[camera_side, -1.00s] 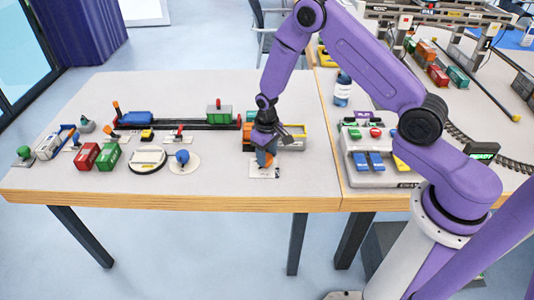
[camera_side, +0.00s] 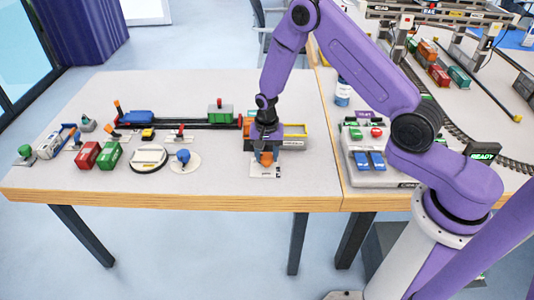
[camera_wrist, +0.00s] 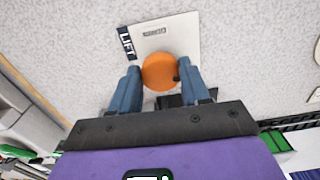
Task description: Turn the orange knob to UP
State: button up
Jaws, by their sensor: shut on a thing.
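The orange knob (camera_wrist: 160,71) is on a white plate (camera_wrist: 172,37) marked LIFT, lying on the table. In the side view the knob (camera_side: 265,159) shows just under my gripper (camera_side: 264,150), and the plate (camera_side: 266,172) sits near the table's front edge. My gripper (camera_wrist: 157,82) is shut on the knob, with one blue finger on each side. A dark mark shows on the knob's rim beside the right finger. The small lettering on the plate is too small to read, so I cannot tell which position the knob points to.
A dark and yellow tray (camera_side: 292,141) stands just behind my gripper. A blue knob (camera_side: 183,156) on a round base lies to the left, with red and green containers beyond. A control box (camera_side: 380,165) with buttons stands right. The table's front strip is clear.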

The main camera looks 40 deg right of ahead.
aim_at(266, 157)
jog(key=shift+m, duration=1.3)
jog(key=o, duration=1.1)
jog(key=shift+c, duration=0.2)
notch_tip(266, 157, up, 18)
jog(key=shift+f, duration=0.25)
